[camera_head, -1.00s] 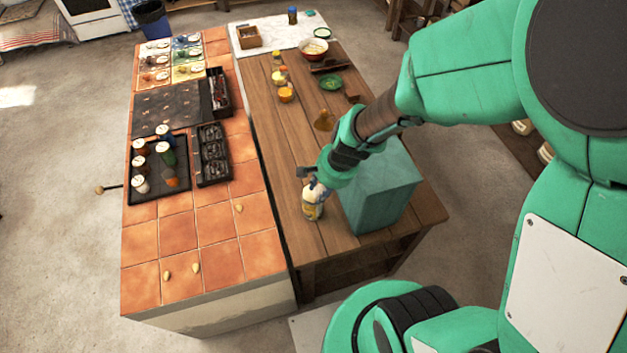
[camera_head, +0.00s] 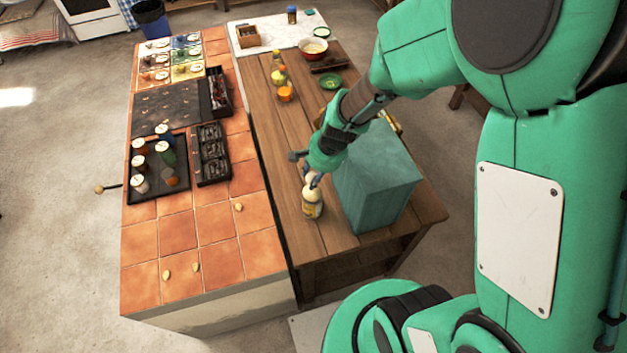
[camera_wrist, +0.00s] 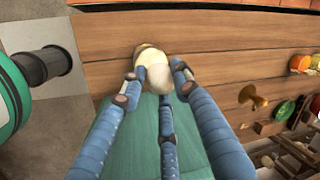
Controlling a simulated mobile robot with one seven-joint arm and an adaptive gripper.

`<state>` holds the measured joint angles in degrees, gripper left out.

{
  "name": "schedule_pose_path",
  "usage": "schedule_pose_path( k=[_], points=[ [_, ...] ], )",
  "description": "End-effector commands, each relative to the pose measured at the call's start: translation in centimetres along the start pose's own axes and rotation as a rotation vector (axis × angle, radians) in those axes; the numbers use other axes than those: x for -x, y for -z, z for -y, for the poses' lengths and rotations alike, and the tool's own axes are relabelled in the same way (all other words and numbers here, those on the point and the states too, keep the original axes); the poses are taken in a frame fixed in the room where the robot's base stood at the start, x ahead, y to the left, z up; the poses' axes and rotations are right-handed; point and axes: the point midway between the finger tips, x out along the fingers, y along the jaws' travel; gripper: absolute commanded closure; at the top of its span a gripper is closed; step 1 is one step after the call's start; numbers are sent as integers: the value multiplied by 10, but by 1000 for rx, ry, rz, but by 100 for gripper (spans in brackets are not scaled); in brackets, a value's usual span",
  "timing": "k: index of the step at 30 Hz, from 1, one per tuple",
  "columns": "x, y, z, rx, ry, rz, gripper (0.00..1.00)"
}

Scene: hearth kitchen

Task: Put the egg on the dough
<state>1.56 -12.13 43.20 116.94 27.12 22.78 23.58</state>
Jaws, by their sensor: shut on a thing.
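A pale, rounded egg (camera_wrist: 159,77) sits between the blue fingers of my gripper (camera_wrist: 152,85), which is shut on it. In the head view my gripper (camera_head: 312,180) is low over the near end of the wooden table (camera_head: 322,236). A jar with a yellow label (camera_head: 312,210) stands upright right beneath it; I cannot tell whether the egg touches it. The red bowl (camera_head: 314,49) at the far end of the table holds something pale. I cannot make out the dough for certain.
A teal box (camera_head: 376,185) stands just right of my gripper. To the left, the tiled counter (camera_head: 208,235) carries a dark tray of jars (camera_head: 143,192), a black divided tray (camera_head: 211,155) and small tan pieces. A white slab (camera_head: 275,40) lies at the far end.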

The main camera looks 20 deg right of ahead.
Motion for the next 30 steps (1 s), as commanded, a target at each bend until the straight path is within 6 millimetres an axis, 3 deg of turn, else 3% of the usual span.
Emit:
schedule_pose_path(
  k=[7, 22, 23, 25, 30],
  points=[
    [-24, 0, -6, 0, 0, 0, 82],
    [-30, 0, -8, 0, 0, 0, 82],
    [-29, 0, -8, 0, 0, 0, 65],
    [-29, 0, -8, 0, 0, 0, 52],
    [-29, 0, -8, 0, 0, 0, 50]
  ],
)
